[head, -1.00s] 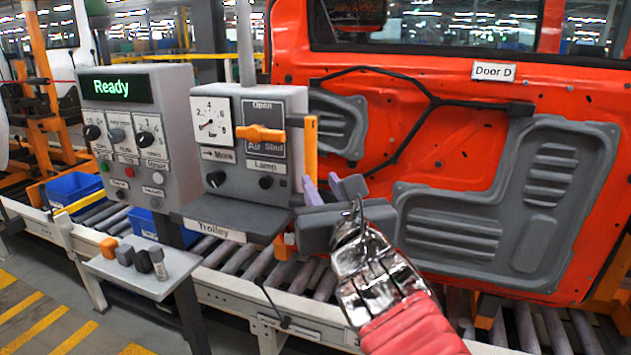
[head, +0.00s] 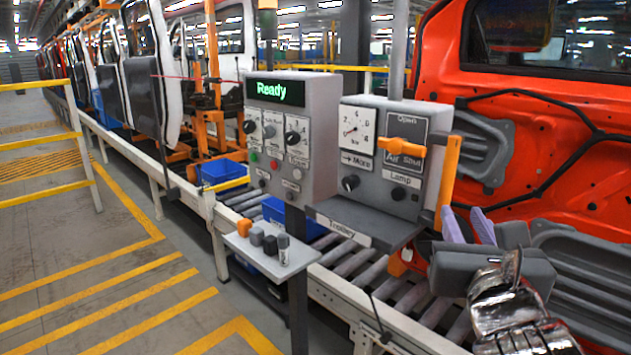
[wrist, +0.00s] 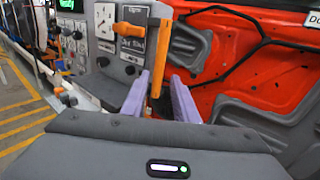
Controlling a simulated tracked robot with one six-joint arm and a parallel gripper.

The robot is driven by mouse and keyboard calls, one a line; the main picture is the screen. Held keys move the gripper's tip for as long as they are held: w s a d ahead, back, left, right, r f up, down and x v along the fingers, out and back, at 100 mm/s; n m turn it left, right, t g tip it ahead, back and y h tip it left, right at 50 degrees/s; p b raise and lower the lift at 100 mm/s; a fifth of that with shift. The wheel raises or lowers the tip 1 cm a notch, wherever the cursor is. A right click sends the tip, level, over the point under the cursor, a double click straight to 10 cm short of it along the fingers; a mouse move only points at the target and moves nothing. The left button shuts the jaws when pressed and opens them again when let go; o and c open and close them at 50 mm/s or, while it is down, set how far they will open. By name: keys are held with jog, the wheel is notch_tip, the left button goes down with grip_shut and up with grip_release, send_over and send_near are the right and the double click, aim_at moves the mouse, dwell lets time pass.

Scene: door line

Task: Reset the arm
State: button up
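My gripper (head: 468,213) is in front of the red door, just right of and below the trolley's gauge box. Its two lilac fingers stand apart with nothing between them, as the wrist view (wrist: 159,82) also shows. The control box (head: 293,130) has a green-lit screen (head: 277,92) reading "Ready", with several knobs and buttons below. The gauge box (head: 385,165) carries a round dial, an orange lever (head: 402,148) lying roughly level between "Open" and "Air Shut", and a "Lamp" knob (head: 398,194).
An upright orange bar (head: 448,175) stands at the gauge box's right edge, close to my fingers. The red door (head: 540,120) fills the right. A small shelf (head: 270,257) holds several small blocks. The roller conveyor (head: 355,265) runs below. Yellow-striped floor (head: 110,280) is open at left.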

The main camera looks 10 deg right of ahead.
jog(key=w+a+f+n+g+y, duration=0.1)
jog(key=a+f+n+y, duration=0.35)
jog(key=n, duration=0.75)
jog(key=w+a+f+n+g+y, duration=0.1)
jog(key=a+f+n+y, duration=0.1)
jog(key=a+n+y, duration=0.65)
jog(key=s+a+f+n+g+h, duration=0.1)
jog(key=s+f+n+g+h, duration=0.2)
jog(key=f+n, duration=0.5)
jog(key=s+a+f+n+g+h, duration=0.1)
jog(key=s+f+n+g+h, duration=0.2)
jog(key=s+f+n+g, duration=0.3)
jog(key=shift+s+f+n, duration=0.35)
jog(key=shift+f+n, duration=0.95)
jog(key=shift+n, duration=1.55)
